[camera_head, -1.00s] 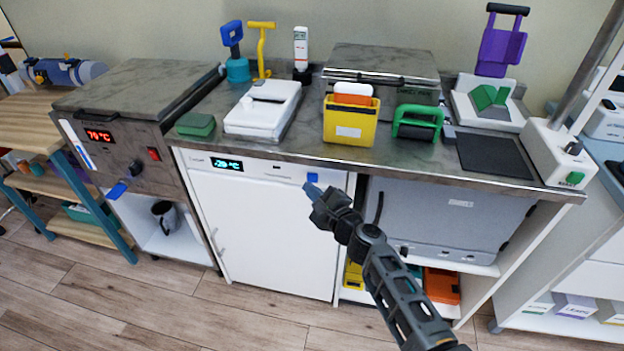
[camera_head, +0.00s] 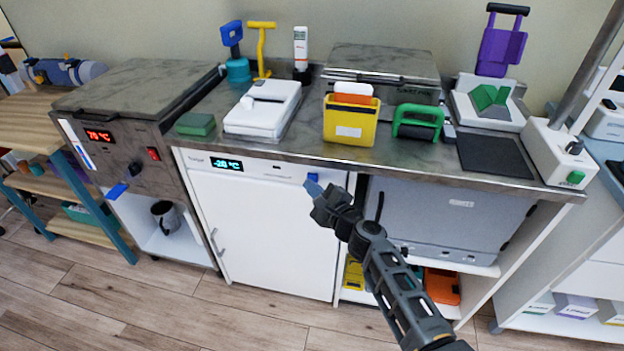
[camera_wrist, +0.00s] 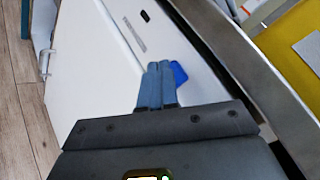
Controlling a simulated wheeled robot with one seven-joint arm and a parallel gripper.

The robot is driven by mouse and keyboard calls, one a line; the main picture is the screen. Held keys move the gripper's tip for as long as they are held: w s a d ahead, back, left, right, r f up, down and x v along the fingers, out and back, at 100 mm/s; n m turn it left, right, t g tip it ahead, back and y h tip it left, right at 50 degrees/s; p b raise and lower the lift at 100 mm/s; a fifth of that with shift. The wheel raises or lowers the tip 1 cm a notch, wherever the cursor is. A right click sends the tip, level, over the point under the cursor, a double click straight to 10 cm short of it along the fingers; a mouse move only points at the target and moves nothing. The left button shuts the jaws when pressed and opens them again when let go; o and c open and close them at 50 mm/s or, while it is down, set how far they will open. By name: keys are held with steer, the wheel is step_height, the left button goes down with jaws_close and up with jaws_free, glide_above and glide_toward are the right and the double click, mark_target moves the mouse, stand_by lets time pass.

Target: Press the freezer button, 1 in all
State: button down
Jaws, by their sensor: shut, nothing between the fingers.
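The white freezer (camera_head: 262,225) stands under the counter with a display (camera_head: 227,164) reading about -20 °C. Its blue button (camera_head: 313,177) is at the upper right of the front panel. My gripper (camera_head: 309,187) is shut and empty, its blue fingertips just in front of and below the button in the head view. In the wrist view the closed fingertips (camera_wrist: 160,66) overlap the blue button (camera_wrist: 180,74), which shows partly beside them on the right. I cannot tell whether they touch it.
The steel counter edge (camera_head: 375,167) overhangs just above the button. A yellow box (camera_head: 349,132) and a green tool (camera_head: 418,122) stand on the counter. A grey unit (camera_head: 450,215) sits to the right under the counter. The floor (camera_head: 150,300) in front is clear.

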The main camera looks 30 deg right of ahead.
steer(key=shift+w+d, duration=0.3)
stand_by(0.5)
steer(key=shift+s+a, duration=0.1)
stand_by(0.3)
steer(key=shift+s+a, duration=0.5)
steer(key=shift+a, duration=0.1)
steer(key=shift+s+a, duration=1.7)
steer(key=shift+s, duration=0.05)
